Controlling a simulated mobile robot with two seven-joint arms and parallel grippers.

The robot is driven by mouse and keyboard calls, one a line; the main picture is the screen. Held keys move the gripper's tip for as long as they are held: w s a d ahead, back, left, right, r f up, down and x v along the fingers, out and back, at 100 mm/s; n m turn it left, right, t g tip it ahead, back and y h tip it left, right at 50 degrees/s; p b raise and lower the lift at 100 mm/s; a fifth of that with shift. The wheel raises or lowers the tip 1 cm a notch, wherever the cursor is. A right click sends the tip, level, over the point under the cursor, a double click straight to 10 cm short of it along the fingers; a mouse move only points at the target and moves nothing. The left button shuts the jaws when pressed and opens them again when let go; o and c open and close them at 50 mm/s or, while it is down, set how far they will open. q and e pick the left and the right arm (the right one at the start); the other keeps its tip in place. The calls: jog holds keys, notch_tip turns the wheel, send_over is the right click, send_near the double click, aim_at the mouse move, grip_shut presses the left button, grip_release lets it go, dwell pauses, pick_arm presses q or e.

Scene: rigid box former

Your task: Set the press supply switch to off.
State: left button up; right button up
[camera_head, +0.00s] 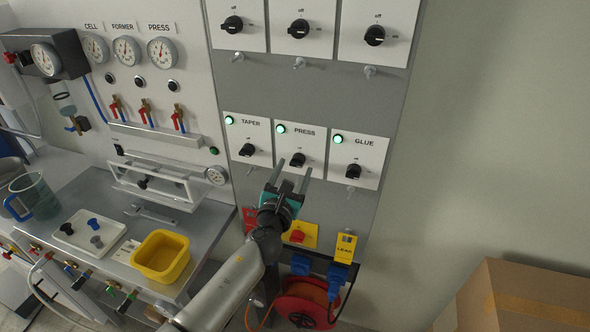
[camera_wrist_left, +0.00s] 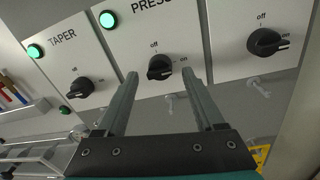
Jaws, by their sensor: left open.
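The press supply switch (camera_head: 298,159) is a black rotary knob on a white plate labelled PRESS, between the TAPER and GLUE plates. Its green lamp (camera_head: 280,129) is lit. In the left wrist view the knob (camera_wrist_left: 160,67) has "off" above it and "on" to its right; its grip looks turned towards "on". My left gripper (camera_head: 293,167) is open in front of the PRESS plate. In the left wrist view its two fingers (camera_wrist_left: 158,76) point at the plate, one to each side of the knob; contact cannot be told. My right gripper is not in view.
The TAPER knob (camera_head: 247,150) and GLUE knob (camera_head: 354,171) flank the PRESS plate, each with a lit green lamp. Upper switches sit above. A yellow bin (camera_head: 188,262) stands on the bench at left. A cardboard box (camera_head: 535,290) is at lower right.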

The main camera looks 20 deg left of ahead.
pick_arm(q)
jog(key=shift+w, duration=0.65)
grip_shut()
